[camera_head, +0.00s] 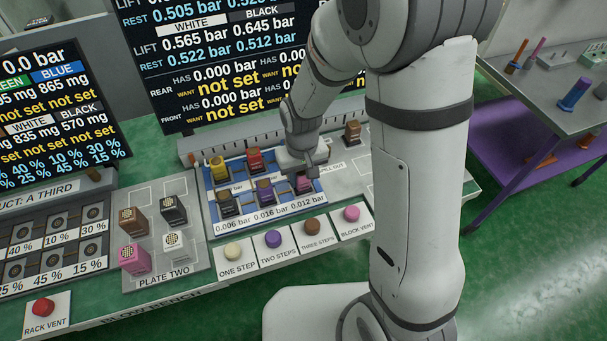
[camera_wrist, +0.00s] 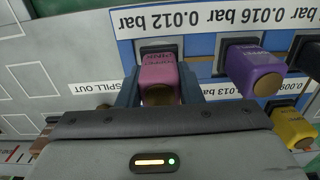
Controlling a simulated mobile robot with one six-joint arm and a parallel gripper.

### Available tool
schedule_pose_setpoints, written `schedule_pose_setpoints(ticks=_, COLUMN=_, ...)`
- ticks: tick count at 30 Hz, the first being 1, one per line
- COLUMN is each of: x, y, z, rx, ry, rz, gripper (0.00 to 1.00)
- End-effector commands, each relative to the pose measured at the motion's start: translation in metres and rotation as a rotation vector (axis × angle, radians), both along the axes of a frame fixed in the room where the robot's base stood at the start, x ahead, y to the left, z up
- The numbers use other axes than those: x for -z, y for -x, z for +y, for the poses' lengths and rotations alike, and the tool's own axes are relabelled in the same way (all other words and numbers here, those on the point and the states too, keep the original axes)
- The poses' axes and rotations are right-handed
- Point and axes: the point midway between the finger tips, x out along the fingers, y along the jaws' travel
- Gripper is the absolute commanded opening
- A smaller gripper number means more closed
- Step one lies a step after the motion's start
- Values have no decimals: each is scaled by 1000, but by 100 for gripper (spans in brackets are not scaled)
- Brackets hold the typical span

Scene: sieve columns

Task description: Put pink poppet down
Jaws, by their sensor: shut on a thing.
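The pink poppet (camera_head: 304,184) is at the right end of the front row of the blue-and-white block (camera_head: 313,206), by the 0.012 bar label. In the wrist view the pink poppet (camera_wrist: 157,72) stands between the two fingers of my gripper (camera_wrist: 158,88), which is shut on it. Its far end meets a dark square socket at the 0.012 bar label (camera_wrist: 175,19). I cannot tell whether it is fully seated. In the head view my gripper (camera_head: 309,172) is over this place and partly covers it.
A purple poppet (camera_head: 265,191) and a black one (camera_head: 228,204) stand in the same row. Yellow (camera_head: 218,168) and red (camera_head: 255,160) ones stand behind. A brown poppet (camera_head: 352,132) stands right of the block. Push buttons (camera_head: 273,239) line the front. Plate two (camera_head: 190,266) holds several more poppets.

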Motion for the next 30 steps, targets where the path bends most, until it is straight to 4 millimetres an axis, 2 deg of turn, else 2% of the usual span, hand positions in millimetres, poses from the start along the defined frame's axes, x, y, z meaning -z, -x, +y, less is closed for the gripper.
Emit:
schedule_pose_setpoints(ticks=10, x=4, y=0, z=0, rx=1, ry=0, rz=-1, gripper=6)
schedule_pose_setpoints(ticks=11, x=3, y=0, z=0, rx=1, ry=0, rz=-1, gripper=34)
schedule_pose_setpoints(ticks=18, x=3, y=0, z=-1, rx=2, ry=0, rz=0, gripper=54)
schedule_pose_setpoints(ticks=26, x=1, y=0, z=-1, rx=2, ry=0, rz=0, gripper=54)
schedule_pose_setpoints(ticks=30, x=-10, y=-1, z=-1, rx=3, ry=-1, rz=-3, gripper=54)
